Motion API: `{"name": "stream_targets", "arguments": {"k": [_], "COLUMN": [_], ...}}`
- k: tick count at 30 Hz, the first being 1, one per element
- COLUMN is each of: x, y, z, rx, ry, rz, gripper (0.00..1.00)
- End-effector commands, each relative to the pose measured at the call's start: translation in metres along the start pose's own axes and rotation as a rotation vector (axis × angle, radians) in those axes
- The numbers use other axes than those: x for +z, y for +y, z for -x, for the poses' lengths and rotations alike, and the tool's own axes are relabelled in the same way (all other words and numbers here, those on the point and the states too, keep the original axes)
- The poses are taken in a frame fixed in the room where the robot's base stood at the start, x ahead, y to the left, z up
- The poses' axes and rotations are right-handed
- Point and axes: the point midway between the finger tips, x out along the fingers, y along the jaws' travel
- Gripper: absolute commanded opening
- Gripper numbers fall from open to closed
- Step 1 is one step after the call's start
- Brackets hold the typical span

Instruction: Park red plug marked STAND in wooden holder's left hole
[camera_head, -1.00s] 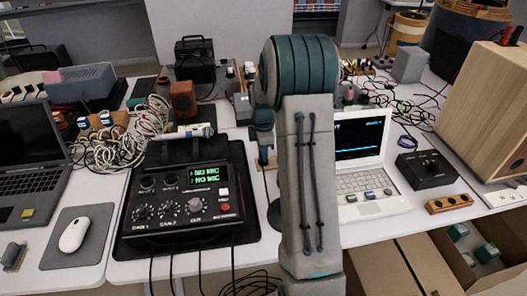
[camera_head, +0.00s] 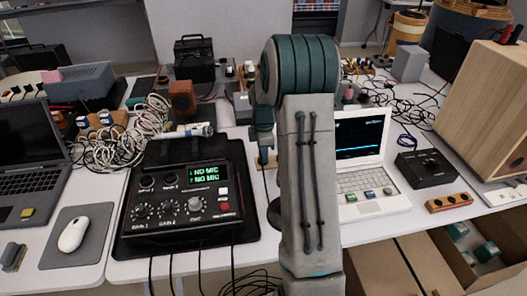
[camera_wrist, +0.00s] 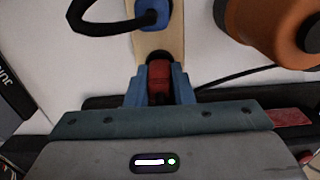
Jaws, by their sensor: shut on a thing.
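In the wrist view, my gripper (camera_wrist: 157,88) is shut on a red plug (camera_wrist: 158,72), with a blue finger on each side. No marking is readable on the plug. The pale wooden holder (camera_wrist: 155,44) runs up from the plug to the top edge. A blue plug (camera_wrist: 151,14) with a thick black cable stands at its far part. The red plug overlaps the near part of the holder; I cannot tell whether it is in a hole. In the head view, my gripper (camera_head: 264,155) is small and partly hidden by my arm, and the red plug is not clear.
A large orange-brown round thing (camera_wrist: 268,28) stands close at the upper right in the wrist view. A black cable passes right of the plug. In the head view, a black mixer (camera_head: 185,205) lies left of my gripper and a white laptop (camera_head: 368,178) right of my arm.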

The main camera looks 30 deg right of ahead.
Motion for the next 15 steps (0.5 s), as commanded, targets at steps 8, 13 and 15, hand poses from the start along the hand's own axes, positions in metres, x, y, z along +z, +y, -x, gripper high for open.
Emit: {"name": "stream_targets", "arguments": {"k": [8, 13, 15], "x": [0.0001, 0.0001, 0.0001], "y": [0.0001, 0.0001, 0.0001], "z": [0.0004, 0.0004, 0.0007], "rx": [0.0, 0.0, 0.0], "ry": [0.0, 0.0, 0.0], "rz": [0.0, 0.0, 0.0], "gripper": [0.46, 0.46, 0.46]}}
